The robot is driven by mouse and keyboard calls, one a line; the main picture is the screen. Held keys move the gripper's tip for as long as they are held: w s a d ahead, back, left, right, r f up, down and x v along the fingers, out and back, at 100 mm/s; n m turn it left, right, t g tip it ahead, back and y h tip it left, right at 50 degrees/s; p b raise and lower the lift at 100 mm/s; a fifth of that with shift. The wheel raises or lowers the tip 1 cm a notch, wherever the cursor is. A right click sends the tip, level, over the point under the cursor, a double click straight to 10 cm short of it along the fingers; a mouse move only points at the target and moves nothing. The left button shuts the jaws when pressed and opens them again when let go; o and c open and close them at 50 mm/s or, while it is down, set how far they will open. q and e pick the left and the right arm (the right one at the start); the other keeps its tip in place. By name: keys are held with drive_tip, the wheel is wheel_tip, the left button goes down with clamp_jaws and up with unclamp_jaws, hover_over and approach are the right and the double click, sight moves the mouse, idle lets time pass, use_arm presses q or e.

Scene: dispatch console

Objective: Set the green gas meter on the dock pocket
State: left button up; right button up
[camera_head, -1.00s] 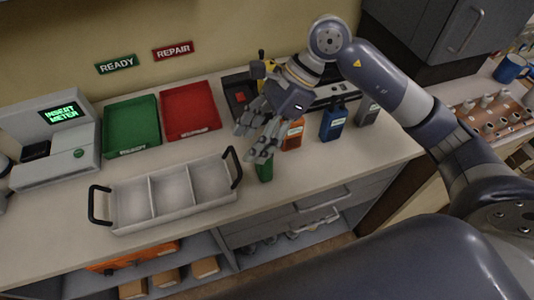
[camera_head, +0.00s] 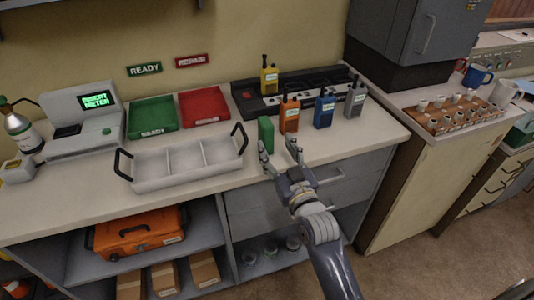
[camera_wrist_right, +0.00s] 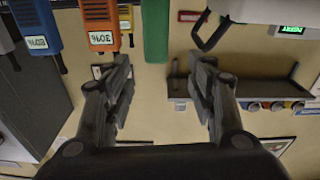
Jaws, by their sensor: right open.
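The green gas meter (camera_head: 265,133) stands upright on the counter, left of the orange radio. In the right wrist view it is a green block (camera_wrist_right: 156,30) at the top, ahead of and between the fingers. My right gripper (camera_head: 280,155) is open and empty at the counter's front edge, its fingers pointing toward the meter but apart from it. It also shows in the right wrist view (camera_wrist_right: 165,80). The white dock (camera_head: 92,143) stands at the left with a screen reading INSERT METER; its dark pocket (camera_head: 67,131) looks empty. My left gripper is out of view.
A white divided tray (camera_head: 190,178) with black handles lies left of the meter. Green (camera_head: 152,116) and red (camera_head: 204,106) bins stand behind it. Orange (camera_head: 289,116), blue (camera_head: 324,111) and grey (camera_head: 354,102) radios stand to the right. A yellow radio (camera_head: 269,80) is behind.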

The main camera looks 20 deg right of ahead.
sight(270, 139)
drive_tip(key=shift+m+g, duration=0.4)
drive_tip(key=w+f, duration=0.2)
drive_tip(key=w, duration=0.2)
drive_tip(key=shift+w+f+p, duration=0.2)
drive_tip(key=shift+f+p, duration=0.1)
drive_tip(key=shift+f, duration=0.1)
drive_tip(key=shift+w, duration=0.35)
drive_tip(key=shift+w+r, duration=0.25)
drive_tip(key=shift+w, duration=0.15)
drive_tip(key=w, duration=0.1)
drive_tip(key=w+p, duration=0.1)
drive_tip(key=w, duration=0.1)
drive_tip(key=shift+w+d+r, duration=0.1)
drive_tip(key=shift+w+d, duration=0.05)
drive_tip(key=shift+w, duration=0.65)
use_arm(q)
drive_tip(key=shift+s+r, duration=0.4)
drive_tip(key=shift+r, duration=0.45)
use_arm(e)
drive_tip(key=shift+c, duration=0.6)
clamp_jaws()
